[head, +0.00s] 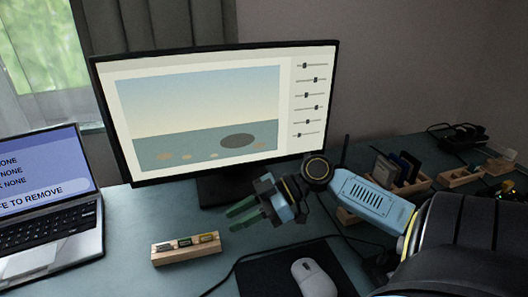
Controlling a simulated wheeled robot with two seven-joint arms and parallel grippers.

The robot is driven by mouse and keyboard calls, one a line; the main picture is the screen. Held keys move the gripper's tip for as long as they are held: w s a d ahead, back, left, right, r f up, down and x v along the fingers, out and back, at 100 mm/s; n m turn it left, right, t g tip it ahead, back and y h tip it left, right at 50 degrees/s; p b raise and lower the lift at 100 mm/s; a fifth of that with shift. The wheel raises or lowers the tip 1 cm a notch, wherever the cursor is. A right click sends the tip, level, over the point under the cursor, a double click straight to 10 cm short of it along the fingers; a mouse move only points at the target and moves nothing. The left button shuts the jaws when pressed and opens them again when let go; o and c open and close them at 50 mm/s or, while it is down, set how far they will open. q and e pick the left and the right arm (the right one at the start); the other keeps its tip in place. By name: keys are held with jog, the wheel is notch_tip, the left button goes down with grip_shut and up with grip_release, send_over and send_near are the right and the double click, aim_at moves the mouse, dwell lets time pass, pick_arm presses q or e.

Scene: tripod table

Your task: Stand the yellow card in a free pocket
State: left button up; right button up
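A small wooden block (186,252) stands on the desk left of centre, with several small cards in its top. A small yellow piece (207,237) at its right end looks like the yellow card; dark or greyish cards (184,241) are to its left. My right gripper (236,215) reaches in from the right and hangs above and to the right of the block, apart from it. Its two green fingers are spread, with nothing seen between them. Free pockets in the block are too small to tell. My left gripper is not in view.
A monitor (210,110) stands behind, a laptop (45,215) at the left. A mouse (312,278) lies on a dark mat (265,272) in front. A wooden rack (412,186) with dark cards and another wooden block (462,177) are at the right. A cable crosses the desk near the mat.

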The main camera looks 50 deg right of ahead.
jog(key=p+v, duration=0.1)
jog(key=v, duration=0.6)
jog(key=shift+d+r, duration=0.1)
dwell(0.4)
